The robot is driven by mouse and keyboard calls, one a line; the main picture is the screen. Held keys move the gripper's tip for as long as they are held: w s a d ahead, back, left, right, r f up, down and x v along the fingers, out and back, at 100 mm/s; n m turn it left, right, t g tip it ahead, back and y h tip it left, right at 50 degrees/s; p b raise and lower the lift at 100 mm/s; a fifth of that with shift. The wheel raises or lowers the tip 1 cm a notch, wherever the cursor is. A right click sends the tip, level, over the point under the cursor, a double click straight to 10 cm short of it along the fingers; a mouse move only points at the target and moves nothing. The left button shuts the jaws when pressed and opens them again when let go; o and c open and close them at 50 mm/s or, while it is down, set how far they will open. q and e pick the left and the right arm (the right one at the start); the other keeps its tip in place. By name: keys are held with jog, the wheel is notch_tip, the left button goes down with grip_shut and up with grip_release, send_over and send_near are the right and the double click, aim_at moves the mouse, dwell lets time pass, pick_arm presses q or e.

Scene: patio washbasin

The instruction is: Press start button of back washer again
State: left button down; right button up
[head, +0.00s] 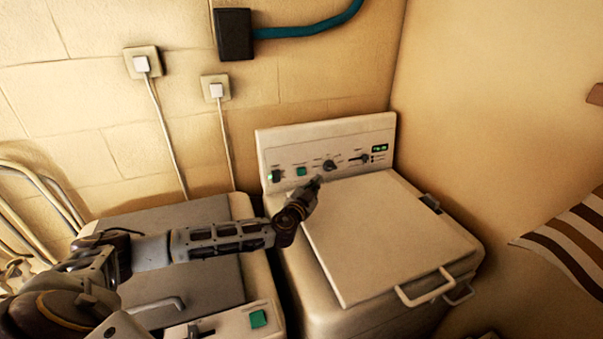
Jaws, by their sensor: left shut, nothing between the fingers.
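The back washer (400,236) is a cream top-loading machine with its lid closed, standing against the wall in the corner. Its upright control panel (347,139) carries two green square buttons, the left one (275,176) and the one beside it (300,171), two dark knobs and a small lit green display (379,148). Which button is start cannot be read. My left gripper (316,183) is shut and empty, its tip just in front of the panel's lower edge, below and right of the green buttons. I cannot tell whether it touches the panel. My right gripper is not in view.
A second machine (258,319) with a grey lid and a green button stands front left, under my left arm. Two plugged sockets (141,63) with hanging cords and a black box (234,34) with a teal hose are on the wall. Striped cloth (570,240) hangs at right.

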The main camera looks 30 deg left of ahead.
aim_at(305, 174)
pick_arm(q)
jog(key=shift+w+a, duration=0.1)
jog(key=shift+a, duration=0.05)
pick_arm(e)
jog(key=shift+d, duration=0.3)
pick_arm(q)
jog(key=shift+w+a+f, duration=0.15)
jog(key=shift+w+a, duration=0.45)
jog(key=shift+a, duration=0.05)
jog(key=shift+w+a+f, duration=0.2)
jog(key=shift+w+a, duration=0.4)
jog(key=shift+a, duration=0.1)
jog(key=shift+w+a+f, duration=0.2)
jog(key=shift+w+a, duration=0.4)
jog(key=shift+a, duration=0.1)
jog(key=shift+w+a+f+b, duration=0.25)
jog(key=shift+w+a+b, duration=0.3)
jog(key=shift+b, duration=0.25)
jog(key=shift+w+a+b, duration=0.45)
jog(key=shift+a+b, duration=0.05)
jog(key=shift+a, duration=0.05)
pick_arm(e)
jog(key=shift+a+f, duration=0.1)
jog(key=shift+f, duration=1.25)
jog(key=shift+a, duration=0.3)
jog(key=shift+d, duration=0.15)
